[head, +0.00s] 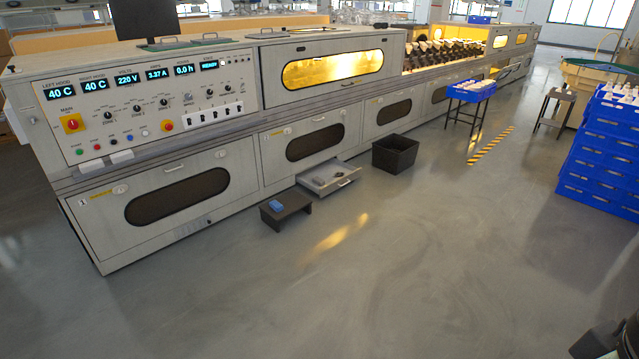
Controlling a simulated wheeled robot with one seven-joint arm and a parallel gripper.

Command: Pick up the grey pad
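An open drawer (346,183) juts out low from the long machine's front. Small greyish items (319,181) lie in it; one may be the grey pad, but they are too small to tell. My gripper is not in view. A dark shape at the bottom right corner is cut off, and I cannot tell what it is.
A black bin (395,154) stands on the floor right of the drawer. The machine (165,185) runs along the left and back. A blue tray on a stand (471,91) and stacked blue crates (603,150) are to the right. The floor in front is clear.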

